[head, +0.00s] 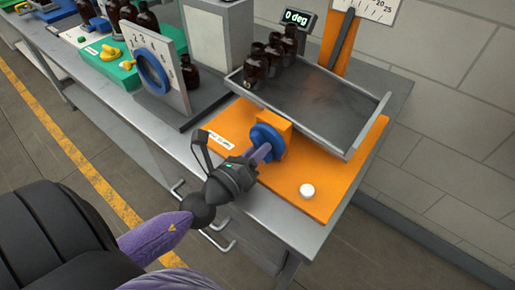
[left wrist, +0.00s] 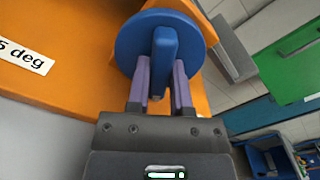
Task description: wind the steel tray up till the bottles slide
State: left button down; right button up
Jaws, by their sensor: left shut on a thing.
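A blue hand wheel (head: 275,134) sits on an orange block at the tray's front. My left gripper (head: 262,152) is at this wheel. In the left wrist view, the purple fingers (left wrist: 161,68) are shut on the raised bar of the blue wheel (left wrist: 146,32), one on each side. My right gripper is not in view.
A white button (head: 307,191) sits on the orange base, right of my left gripper. A panel with another blue wheel (head: 152,72) and more amber bottles (head: 188,73) stand to the left. A scale post (head: 343,38) rises behind the tray.

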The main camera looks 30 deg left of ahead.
pick_arm(q)
jog(key=m, duration=0.3)
jog(key=shift+m, duration=0.3)
jog(key=shift+m+p, duration=0.4)
jog(key=shift+m, duration=1.5)
jog(key=c, duration=0.5)
grip_release()
jog(key=shift+s, duration=0.1)
jog(key=s, duration=0.3)
jog(key=s+b, duration=0.1)
jog(key=s, duration=0.5)
jog(key=shift+s+a+f+b, duration=0.1)
jog(key=shift+a+b, duration=0.25)
jog(key=shift+s, duration=0.25)
